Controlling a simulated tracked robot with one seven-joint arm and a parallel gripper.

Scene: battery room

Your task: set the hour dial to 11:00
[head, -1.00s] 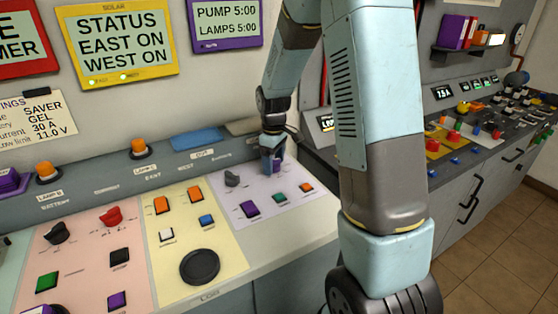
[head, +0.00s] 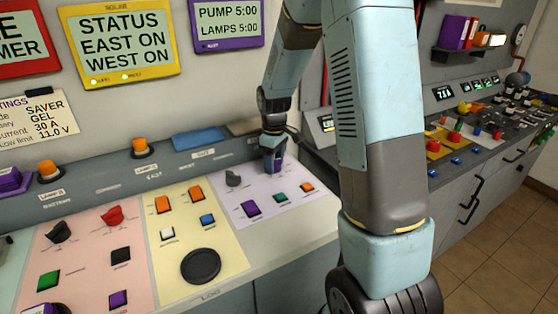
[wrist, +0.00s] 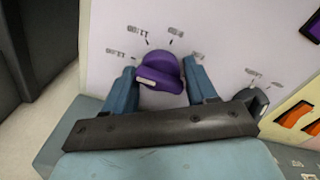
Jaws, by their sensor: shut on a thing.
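A purple dial (wrist: 160,72) with a pale mark on its near side sits on a light panel in the wrist view. Small time labels (wrist: 138,31) ring its far side and are too small to read surely. My gripper (wrist: 164,84) is shut on the dial, one blue finger on each side. In the head view my gripper (head: 273,164) reaches down to the back right of the lilac panel (head: 287,211), and the dial is mostly hidden by the fingers. The purple-framed display (head: 228,25) reads PUMP 5:00 and LAMPS 5:00.
A dark grey knob (head: 233,178) stands left of my gripper and also shows in the wrist view (wrist: 258,103). Purple (head: 250,208), green (head: 280,198) and orange (head: 307,187) buttons lie in front. A yellow panel (head: 219,235) with several buttons is to the left.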

